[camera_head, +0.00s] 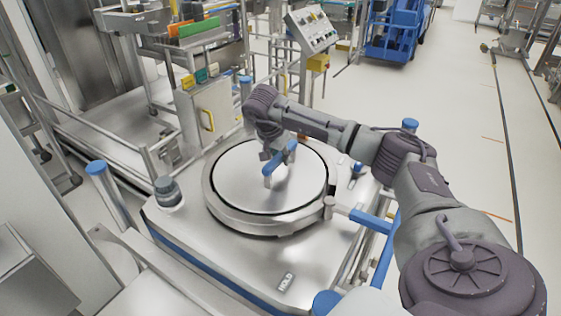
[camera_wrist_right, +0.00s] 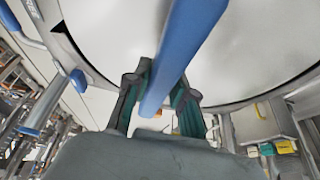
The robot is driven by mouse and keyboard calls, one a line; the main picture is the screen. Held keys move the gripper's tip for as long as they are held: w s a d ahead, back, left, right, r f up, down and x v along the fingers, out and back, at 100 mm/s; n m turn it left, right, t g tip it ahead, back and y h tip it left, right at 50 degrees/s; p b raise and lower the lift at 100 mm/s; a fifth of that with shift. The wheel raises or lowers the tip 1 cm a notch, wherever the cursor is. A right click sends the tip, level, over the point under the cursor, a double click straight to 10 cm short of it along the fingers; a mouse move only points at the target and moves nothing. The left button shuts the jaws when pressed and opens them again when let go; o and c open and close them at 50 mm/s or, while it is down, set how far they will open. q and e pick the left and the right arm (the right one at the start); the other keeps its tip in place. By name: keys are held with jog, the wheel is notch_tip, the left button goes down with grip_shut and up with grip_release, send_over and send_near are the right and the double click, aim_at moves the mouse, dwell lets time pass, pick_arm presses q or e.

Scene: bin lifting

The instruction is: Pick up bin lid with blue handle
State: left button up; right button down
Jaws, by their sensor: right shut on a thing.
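The bin lid (camera_head: 240,185) is a round, shiny metal disc sitting level on the metal bin in the head view. Its blue handle (camera_head: 281,158) stands up from the lid's middle. My right gripper (camera_head: 275,152) is at the handle, reached from the far side, and is shut on it. In the right wrist view the blue handle (camera_wrist_right: 180,55) runs between the two fingers of the right gripper (camera_wrist_right: 158,98), with the pale lid (camera_wrist_right: 265,45) behind it. The exact finger contact is partly hidden by the handle. My left gripper does not show.
The metal bin top (camera_head: 225,262) surrounds the lid, with a raised ring and clamp at its right. Blue-capped posts (camera_head: 97,168) stand at the corners. A control panel (camera_head: 312,30) and a cabinet (camera_head: 207,115) stand behind. Open floor (camera_head: 450,110) lies to the right.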

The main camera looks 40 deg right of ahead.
jog(key=r, duration=0.1)
jog(key=r+b, duration=0.1)
jog(key=r, duration=0.2)
jog(key=shift+s+d+r+b, duration=0.1)
jog(key=shift+d+b, duration=0.2)
jog(key=shift+b, duration=0.05)
jog(key=s+d+r+b, duration=0.3)
jog(key=s+d+r, duration=0.3)
jog(key=d, duration=0.3)
jog(key=shift+d+r, duration=0.15)
jog(key=shift+r, duration=0.15)
jog(key=shift+r, duration=0.15)
notch_tip(320, 180, up, 8)
jog(key=p, duration=1)
dwell(0.5)
dwell(0.4)
